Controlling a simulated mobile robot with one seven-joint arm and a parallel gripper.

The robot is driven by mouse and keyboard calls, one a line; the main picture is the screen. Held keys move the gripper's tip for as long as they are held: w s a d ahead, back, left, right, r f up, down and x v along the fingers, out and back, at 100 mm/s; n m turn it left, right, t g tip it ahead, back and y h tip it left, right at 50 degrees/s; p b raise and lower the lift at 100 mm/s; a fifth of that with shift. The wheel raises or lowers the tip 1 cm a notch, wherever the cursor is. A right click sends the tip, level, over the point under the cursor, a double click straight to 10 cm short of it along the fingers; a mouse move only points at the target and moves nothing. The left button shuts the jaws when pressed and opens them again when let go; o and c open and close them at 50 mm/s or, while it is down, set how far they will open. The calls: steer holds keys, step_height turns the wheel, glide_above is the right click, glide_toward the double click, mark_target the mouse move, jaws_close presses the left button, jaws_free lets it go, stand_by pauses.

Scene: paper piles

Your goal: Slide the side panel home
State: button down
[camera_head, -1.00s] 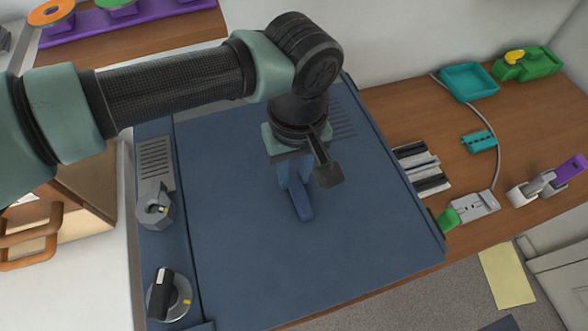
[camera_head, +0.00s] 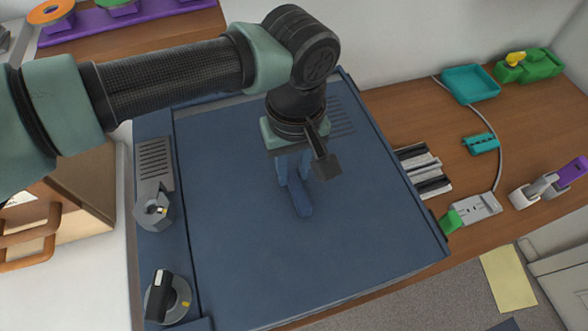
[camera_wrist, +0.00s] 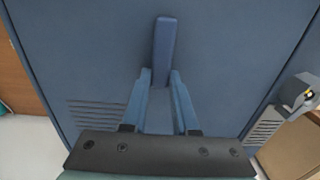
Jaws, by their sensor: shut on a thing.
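The side panel (camera_head: 240,240) is a large flat dark-blue sheet with vent slots at its far right corner. It lies on the blue case, beside the case's front strip (camera_head: 185,255) at the left. A raised blue handle (camera_head: 301,203) stands on the panel; it also shows in the wrist view (camera_wrist: 164,50). My gripper (camera_head: 293,180) points down at the handle, its blue fingers (camera_wrist: 160,85) shut on the handle's near end in the wrist view. The exact contact is partly hidden by the fingers.
Two knobs (camera_head: 168,297) stick up from the front strip at the left. A power strip (camera_head: 475,209), a teal tray (camera_head: 469,83) and grey-black bars (camera_head: 424,170) lie on the wooden desk to the right. A wooden box (camera_head: 85,190) stands at the left.

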steer(key=shift+w+a, duration=0.25)
steer(key=shift+w, duration=0.35)
steer(key=shift+w+a, duration=0.2)
steer(key=shift+w, duration=0.4)
steer(key=c, duration=0.6)
jaws_free()
steer(key=shift+o, duration=0.3)
steer(key=o, duration=0.5)
steer(key=shift+o, duration=0.2)
steer(key=shift+r, duration=0.15)
step_height(320, 180, up, 10)
steer(key=p, duration=0.6)
steer(key=shift+d, duration=0.15)
